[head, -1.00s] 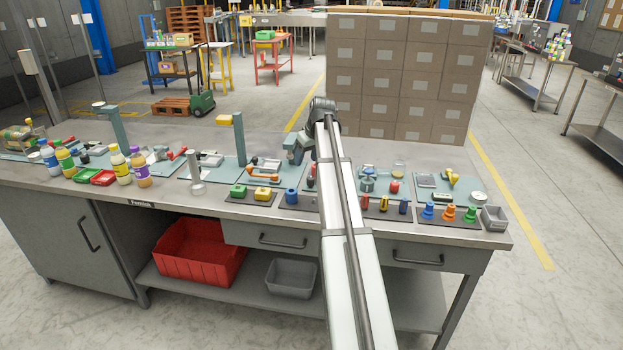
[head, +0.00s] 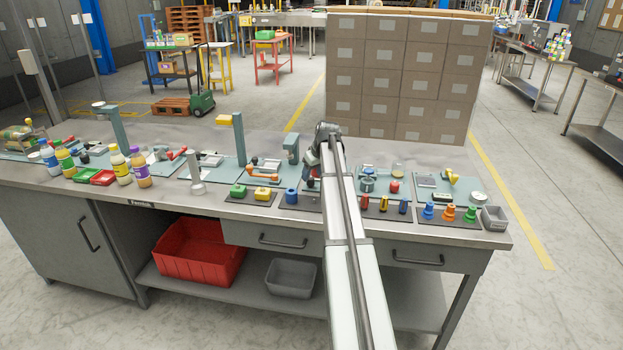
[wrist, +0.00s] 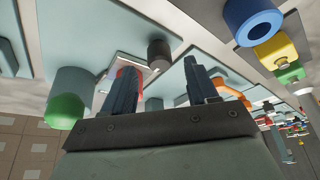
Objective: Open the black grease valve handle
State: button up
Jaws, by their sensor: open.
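In the wrist view my gripper (wrist: 160,80) is open, its two dark fingers apart with nothing held between them. A dark cylindrical knob (wrist: 159,54) shows just beyond the fingertips, between their lines; it looks like the black grease valve handle, though its mount is partly hidden. A red-orange part (wrist: 130,76) is beside it, partly behind the left finger. I cannot make out the handle clearly there.
A teal post (head: 291,150) stands just left of my arm's end. A blue ring-shaped piece (head: 291,196) lies in front, also at top right in the wrist view (wrist: 254,20). A green-tipped cylinder (wrist: 68,98) is left of the fingers. Stacked cartons (head: 400,75) stand behind the bench.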

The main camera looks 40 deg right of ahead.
aim_at(311, 179)
jog(key=shift+x, duration=1.55)
jog(key=c, duration=1)
jog(key=shift+c, duration=0.2)
